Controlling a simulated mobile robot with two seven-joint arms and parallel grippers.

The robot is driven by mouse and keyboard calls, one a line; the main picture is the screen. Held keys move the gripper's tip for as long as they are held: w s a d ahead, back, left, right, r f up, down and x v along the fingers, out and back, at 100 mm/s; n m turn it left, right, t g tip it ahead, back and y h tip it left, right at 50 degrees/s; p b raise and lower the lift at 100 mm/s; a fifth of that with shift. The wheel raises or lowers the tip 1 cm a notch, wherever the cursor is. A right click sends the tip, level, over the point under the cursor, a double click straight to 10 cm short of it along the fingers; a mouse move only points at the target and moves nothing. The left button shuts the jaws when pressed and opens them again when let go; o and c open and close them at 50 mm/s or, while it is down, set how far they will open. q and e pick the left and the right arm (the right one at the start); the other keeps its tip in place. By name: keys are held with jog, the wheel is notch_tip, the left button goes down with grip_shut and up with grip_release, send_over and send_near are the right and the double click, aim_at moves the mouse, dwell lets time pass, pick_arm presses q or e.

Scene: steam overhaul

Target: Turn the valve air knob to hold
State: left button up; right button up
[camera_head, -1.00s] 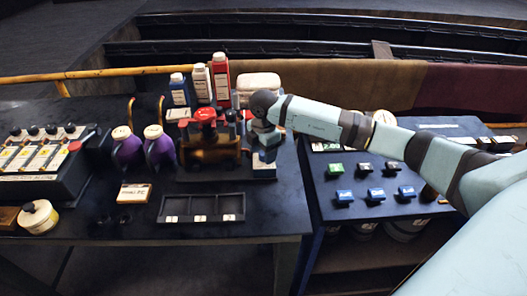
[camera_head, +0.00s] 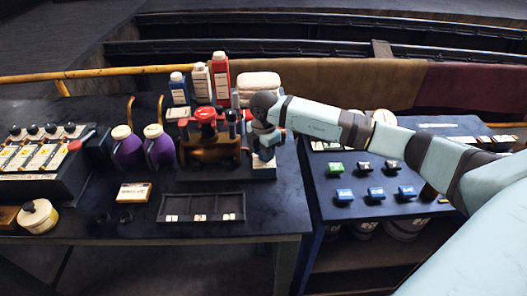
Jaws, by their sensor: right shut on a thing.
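My right arm reaches in from the right, and my right gripper (camera_head: 266,152) points down at the right end of the valve assembly. It is shut on a small dark knob, the valve air knob, which is mostly hidden under the fingers. A pale plate (camera_head: 263,173) shows just below the fingers. The brass-brown valve body (camera_head: 209,150) with a red handwheel (camera_head: 206,114) on top stands just left of the gripper. The knob's pointer and its markings are too small and covered to read. My left gripper is not in view.
Two purple jugs (camera_head: 159,147) stand left of the valve. Bottles, one of them red (camera_head: 221,80), and a pale folded stack (camera_head: 260,85) are behind. A dark divided tray (camera_head: 202,207) lies in front. A blue-topped cart (camera_head: 370,208) with several coloured blocks stands right.

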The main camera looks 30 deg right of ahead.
jog(key=n+b, duration=0.1)
jog(key=n, duration=0.4)
jog(key=shift+n, duration=0.3)
jog(key=n+b, duration=0.1)
jog(key=n, duration=0.3)
jog(key=shift+b, duration=0.4)
jog(key=shift+s+n, duration=0.1)
jog(key=shift+n, duration=0.5)
jog(key=o, duration=0.9)
jog(key=shift+r, duration=0.1)
notch_tip(320, 180, up, 14)
jog(key=shift+f+b, duration=0.15)
jog(key=shift+b, duration=0.2)
